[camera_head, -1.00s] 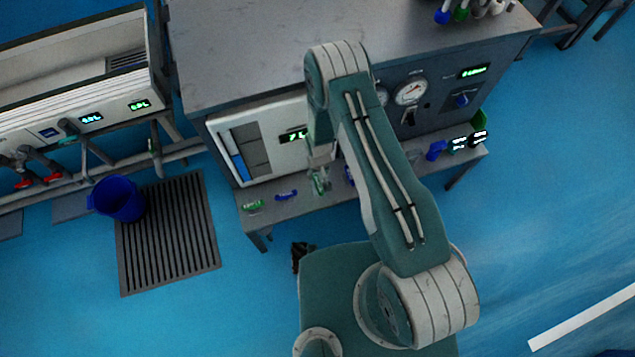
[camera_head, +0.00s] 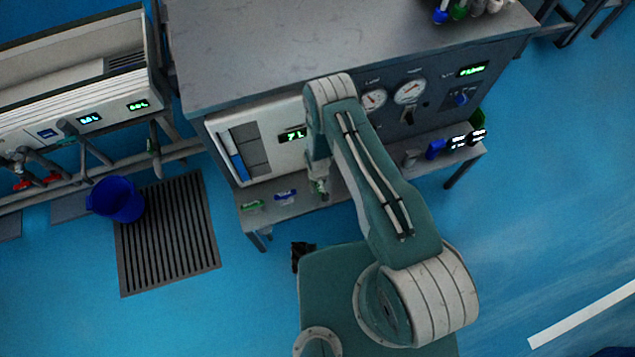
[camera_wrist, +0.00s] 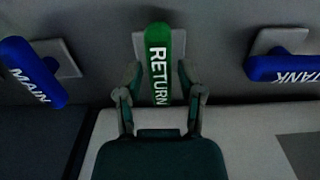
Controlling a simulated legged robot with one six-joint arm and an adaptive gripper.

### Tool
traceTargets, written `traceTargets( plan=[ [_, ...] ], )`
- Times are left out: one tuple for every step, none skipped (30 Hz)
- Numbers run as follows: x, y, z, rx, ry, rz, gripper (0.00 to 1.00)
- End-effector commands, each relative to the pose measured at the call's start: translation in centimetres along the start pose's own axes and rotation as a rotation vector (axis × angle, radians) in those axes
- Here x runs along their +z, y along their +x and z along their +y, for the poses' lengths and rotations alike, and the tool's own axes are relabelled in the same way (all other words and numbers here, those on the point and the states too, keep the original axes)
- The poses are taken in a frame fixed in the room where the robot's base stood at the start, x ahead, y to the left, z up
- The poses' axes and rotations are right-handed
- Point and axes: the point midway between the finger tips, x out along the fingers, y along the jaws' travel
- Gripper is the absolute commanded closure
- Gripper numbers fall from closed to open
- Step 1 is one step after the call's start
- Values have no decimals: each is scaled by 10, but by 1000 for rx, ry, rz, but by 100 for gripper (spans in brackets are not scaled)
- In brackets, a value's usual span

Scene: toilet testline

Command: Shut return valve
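The return valve's green handle (camera_wrist: 158,48), marked RETURN, points lengthwise towards my gripper in the wrist view. My gripper (camera_wrist: 161,93) has one finger on each side of the lower part of this handle. The fingers are apart, with dark gaps between them and the handle, so I see no clear grip. In the head view my gripper (camera_head: 319,188) is low at the shelf along the bench front. There the return handle is mostly covered by the gripper and arm.
A blue MAIN handle (camera_wrist: 30,72) is close on the left and a blue TANK handle (camera_wrist: 285,67) on the right. The bench (camera_head: 260,60) rises behind the shelf. A blue bucket (camera_head: 116,200) stands by a floor grate (camera_head: 168,240).

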Motion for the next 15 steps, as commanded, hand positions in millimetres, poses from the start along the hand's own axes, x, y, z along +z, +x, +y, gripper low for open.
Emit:
traceTargets(
  plan=[
    [0, 0, 0, 0, 0, 0, 91],
    [0, 0, 0, 0, 0, 0, 100],
    [0, 0, 0, 0, 0, 0, 100],
    [0, 0, 0, 0, 0, 0, 100],
    [0, 0, 0, 0, 0, 0, 100],
    [0, 0, 0, 0, 0, 0, 100],
    [0, 0, 0, 0, 0, 0, 100],
    [0, 0, 0, 0, 0, 0, 100],
    [0, 0, 0, 0, 2, 0, 100],
    [0, 0, 0, 0, 3, 0, 100],
    [0, 0, 0, 0, 6, 0, 100],
    [0, 0, 0, 0, 12, 0, 100],
    [0, 0, 0, 0, 18, 0, 100],
    [0, 0, 0, 0, 26, 0, 100],
    [0, 0, 0, 0, 38, 0, 100]
  ],
)
